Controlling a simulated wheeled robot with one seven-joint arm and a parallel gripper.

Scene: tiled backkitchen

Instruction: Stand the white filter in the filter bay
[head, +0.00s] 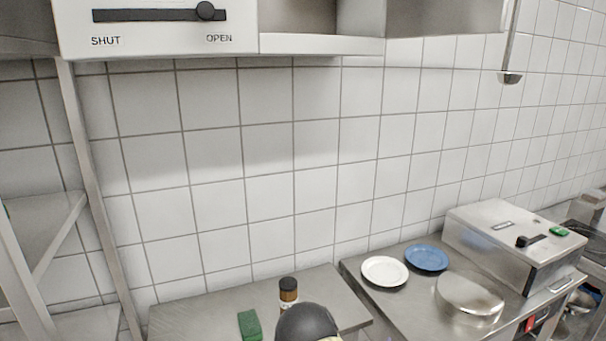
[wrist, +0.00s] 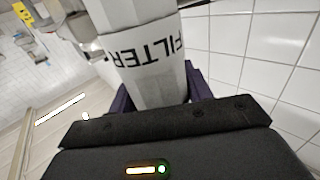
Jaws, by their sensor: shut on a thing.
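The white filter (wrist: 145,55), a faceted white body with the word FILTER on a band, stands large in the wrist view. My gripper (wrist: 158,92) is shut on it, with a dark purple finger on either side. The filter's far end runs out of the top of the picture. In the head view I cannot make out the filter. A white panel (head: 160,35) marked SHUT and OPEN is at the top left, its black slider knob (head: 205,11) at the OPEN end. To its right is an open recess (head: 297,16), cut off above; I cannot tell whether it is the filter bay.
Below is a steel counter (head: 190,322) with a green sponge (head: 250,325) and a brown bottle (head: 288,291). A white plate (head: 385,271), a blue plate (head: 426,257) and a steel box (head: 510,240) stand right. A ladle (head: 510,77) hangs at the upper right.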

